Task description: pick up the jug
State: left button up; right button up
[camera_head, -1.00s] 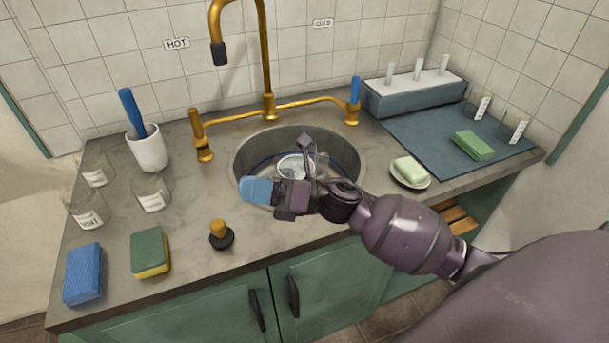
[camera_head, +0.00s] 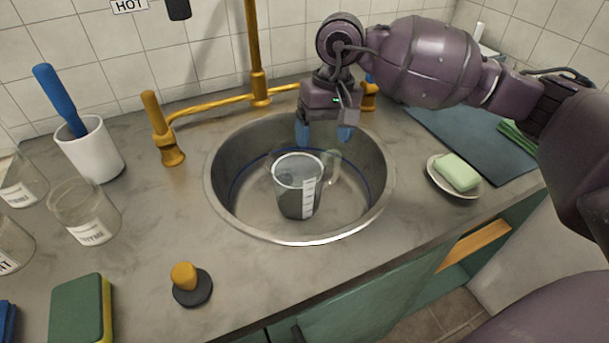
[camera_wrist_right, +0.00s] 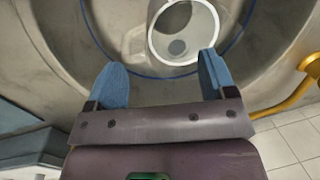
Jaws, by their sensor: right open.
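The jug (camera_head: 297,190) is a clear measuring jug with a white rim and a white scale strip. It stands upright in the round metal sink (camera_head: 245,205), its clear handle at its right side. My right gripper (camera_head: 324,135) is over the back of the sink, pointing down, behind and above the jug's handle. Its blue fingers are apart and empty. In the right wrist view the jug (camera_wrist_right: 184,52) is beyond the open fingertips (camera_wrist_right: 160,62), a little right of the middle. My left gripper is not in view.
Gold taps and pipe (camera_head: 215,105) run behind the sink. A soap dish (camera_head: 452,188) with green soap is to the right, and a plug (camera_head: 190,284) is at front left. Glass jars (camera_head: 84,209), a white cup (camera_head: 90,150) and a sponge (camera_head: 80,312) are at left.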

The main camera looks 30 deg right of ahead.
aim_at(333, 150)
jog(key=shift+n+h, duration=0.4)
jog(key=shift+h, duration=0.5)
jog(key=d, duration=0.1)
jog(key=w+d, duration=0.2)
jog(key=shift+d+r, duration=0.3)
jog(key=shift+f+b, duration=0.25)
jog(key=shift+b, duration=0.05)
notch_tip(333, 150, down, 4)
jog(key=shift+s+f+b, duration=0.1)
jog(key=shift+f+b, duration=0.15)
jog(key=shift+b, duration=0.15)
jog(key=shift+f, duration=0.4)
notch_tip(333, 150, down, 4)
jog(key=shift+f+b, duration=0.1)
jog(key=shift+b, duration=0.4)
jog(key=shift+f, duration=0.3)
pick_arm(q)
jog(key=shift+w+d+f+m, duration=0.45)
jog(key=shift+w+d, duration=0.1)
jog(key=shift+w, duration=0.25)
pick_arm(e)
jog(key=shift+r, duration=0.1)
jog(key=shift+c, duration=0.2)
